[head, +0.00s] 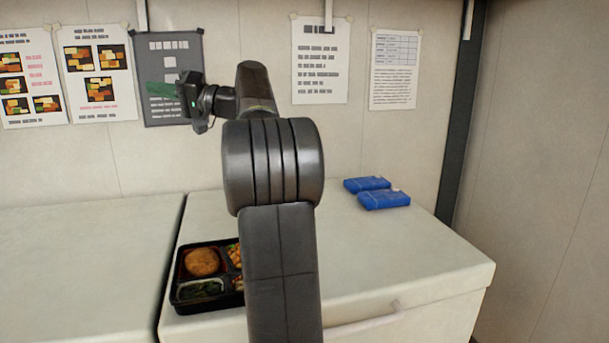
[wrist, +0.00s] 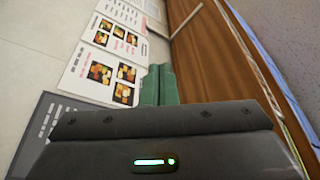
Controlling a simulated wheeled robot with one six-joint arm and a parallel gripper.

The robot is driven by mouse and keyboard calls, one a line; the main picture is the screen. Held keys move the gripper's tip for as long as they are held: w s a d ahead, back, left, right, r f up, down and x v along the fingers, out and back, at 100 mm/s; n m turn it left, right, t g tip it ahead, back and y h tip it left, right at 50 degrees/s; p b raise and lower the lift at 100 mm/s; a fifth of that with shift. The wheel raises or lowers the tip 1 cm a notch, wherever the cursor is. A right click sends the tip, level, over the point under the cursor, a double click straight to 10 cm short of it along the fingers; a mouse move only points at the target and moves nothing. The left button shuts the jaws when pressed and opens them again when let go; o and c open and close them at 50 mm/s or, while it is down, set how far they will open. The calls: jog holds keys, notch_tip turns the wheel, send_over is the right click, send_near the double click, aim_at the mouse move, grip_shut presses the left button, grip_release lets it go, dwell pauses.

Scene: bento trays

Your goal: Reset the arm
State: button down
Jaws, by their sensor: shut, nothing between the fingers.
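My arm stands raised in the middle of the head view, bent at the elbow, with its end pointing left. My gripper (head: 160,90) is at the arm's end, in front of the dark poster on the wall and well above the counter. Its green fingers also show in the wrist view (wrist: 158,85), side by side and closed, with nothing held between them. The wrist view looks along the wall, which appears tilted.
A black bento tray (head: 178,283) with food in its compartments sits on the white counter (head: 400,260), partly hidden by my arm. Two blue packs (head: 383,199) lie at the back right. Several posters (head: 319,75) hang on the wall. The left counter (head: 80,270) is bare.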

jog(key=w+a+r+m+p, duration=0.2)
jog(key=w+r+p, duration=0.3)
jog(key=w+p, duration=0.3)
jog(key=shift+w+a+m+t+h+p, duration=0.25)
jog(key=shift+w+m+p, duration=0.2)
jog(key=shift+p, duration=1.4)
jog(key=shift+d, duration=0.1)
